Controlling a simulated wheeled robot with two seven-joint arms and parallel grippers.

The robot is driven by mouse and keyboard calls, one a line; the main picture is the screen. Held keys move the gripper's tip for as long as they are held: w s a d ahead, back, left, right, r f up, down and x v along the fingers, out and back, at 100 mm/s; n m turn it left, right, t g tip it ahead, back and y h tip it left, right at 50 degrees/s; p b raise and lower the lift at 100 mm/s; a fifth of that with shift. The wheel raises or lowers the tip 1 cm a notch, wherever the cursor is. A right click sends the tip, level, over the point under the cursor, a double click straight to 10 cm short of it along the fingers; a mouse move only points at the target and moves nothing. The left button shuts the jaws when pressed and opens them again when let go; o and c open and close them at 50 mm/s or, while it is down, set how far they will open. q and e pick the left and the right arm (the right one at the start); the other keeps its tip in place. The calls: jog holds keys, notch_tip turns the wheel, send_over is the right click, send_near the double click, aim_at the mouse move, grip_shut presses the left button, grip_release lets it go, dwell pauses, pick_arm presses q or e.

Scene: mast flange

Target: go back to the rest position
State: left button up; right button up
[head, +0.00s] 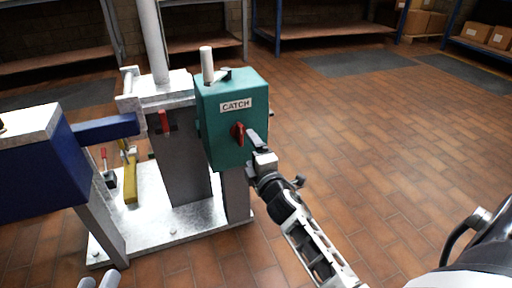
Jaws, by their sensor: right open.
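My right gripper (256,140) is at the front of the teal box marked CATCH (233,120), just right of its red knob (238,134). Its jaws are open; a grey finger shows close to the knob. I cannot tell whether it touches the knob or the box. My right arm runs from there down to the lower right. Two pale rounded tips at the bottom left edge look like part of my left gripper (98,281); the rest is cut off, and its jaw state is unclear.
The teal box stands on a metal frame with a pale base plate (172,229) and a tall mast (152,40). A dark blue block (40,175) and blue arm are at left. Shelves line the back wall. The tiled floor (370,140) at right is clear.

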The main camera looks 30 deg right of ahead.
pick_arm(q)
jog(key=shift+s+d+f, duration=0.1)
jog(key=shift+s+f, duration=0.2)
jog(key=shift+s, duration=0.05)
pick_arm(e)
jog(key=shift+s+a, duration=0.1)
jog(key=shift+s, duration=0.45)
pick_arm(q)
jog(key=shift+w+r, duration=0.1)
